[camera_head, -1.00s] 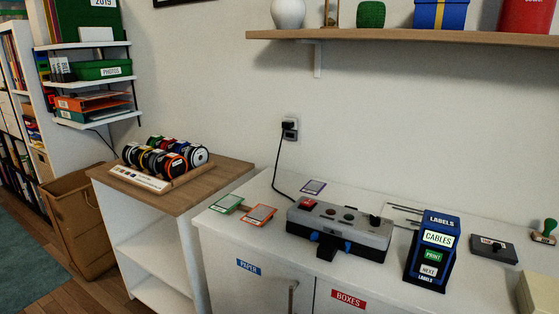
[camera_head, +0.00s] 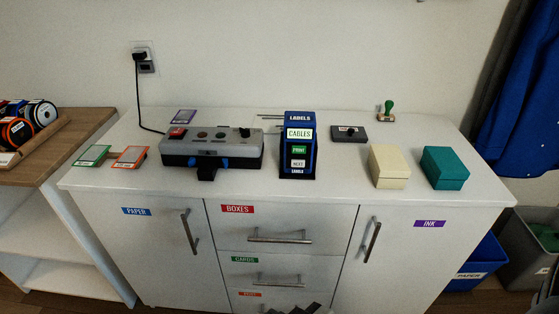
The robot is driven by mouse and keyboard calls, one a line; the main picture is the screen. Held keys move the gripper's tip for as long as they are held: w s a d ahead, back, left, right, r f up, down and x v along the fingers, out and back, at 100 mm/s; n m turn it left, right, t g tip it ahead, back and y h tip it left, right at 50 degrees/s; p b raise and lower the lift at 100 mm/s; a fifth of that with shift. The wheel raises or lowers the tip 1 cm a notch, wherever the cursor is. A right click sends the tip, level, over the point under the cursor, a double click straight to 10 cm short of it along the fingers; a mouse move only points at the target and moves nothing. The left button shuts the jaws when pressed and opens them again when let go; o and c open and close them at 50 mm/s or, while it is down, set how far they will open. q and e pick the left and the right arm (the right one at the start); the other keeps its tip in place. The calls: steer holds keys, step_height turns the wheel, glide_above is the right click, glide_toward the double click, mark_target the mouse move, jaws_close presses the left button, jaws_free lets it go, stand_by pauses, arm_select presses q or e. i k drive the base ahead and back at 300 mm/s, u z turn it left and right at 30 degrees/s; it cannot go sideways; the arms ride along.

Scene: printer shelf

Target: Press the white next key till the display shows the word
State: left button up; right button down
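The blue label printer (camera_head: 299,118) stands upright on the white cabinet top, marked LABELS. Its display (camera_head: 299,133) shows the word CABLES. Below the display is a green PRINT key (camera_head: 299,150), and under that the white NEXT key (camera_head: 298,163). Nothing touches the printer.
On the cabinet top (camera_head: 440,196), a grey laminator-like device (camera_head: 212,148) stands left of the printer. Right of it are a dark ink pad (camera_head: 349,133), a green-handled stamp (camera_head: 387,111), a cream box (camera_head: 389,166) and a teal box (camera_head: 445,167). Cards lie at left. The front strip is clear.

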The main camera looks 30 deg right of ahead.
mark_target(295, 163)
steer(key=k, duration=0.45)
steer(key=u, duration=1.25)
steer(key=i, duration=1)
steer(key=z, duration=1.85)
